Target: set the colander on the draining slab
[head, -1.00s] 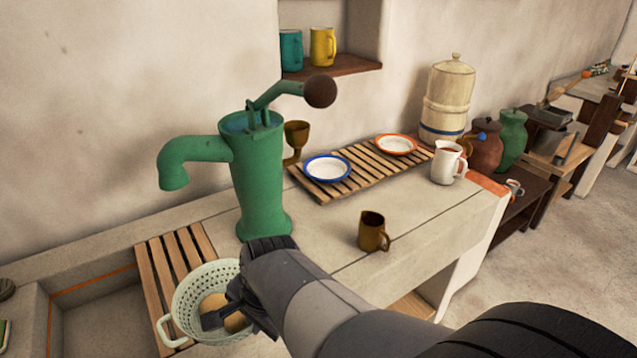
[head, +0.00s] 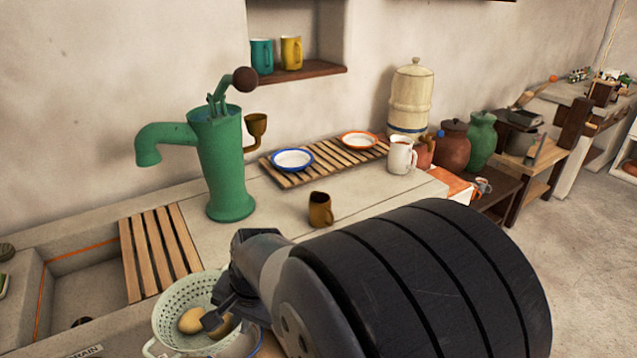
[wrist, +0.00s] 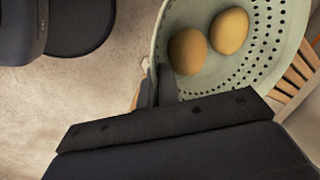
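The pale green colander (head: 177,300) is at the lower left of the head view, with rounded tan items (head: 191,321) inside. My gripper (head: 218,314) is at its right side, shut on the rim. In the wrist view the colander (wrist: 268,75) fills the upper right, with two tan items in it; a dark finger (wrist: 163,86) is at its wall. I cannot tell from these views what is directly beneath the colander.
A slatted wooden board (head: 158,250) lies beside the sink basin (head: 85,295), behind the colander. A green pump (head: 222,165) stands behind. A brown jug (head: 320,209) is on the counter. A second slatted rack (head: 325,163) holds two plates. A blue-rimmed item (head: 254,342) is partly hidden beside the colander.

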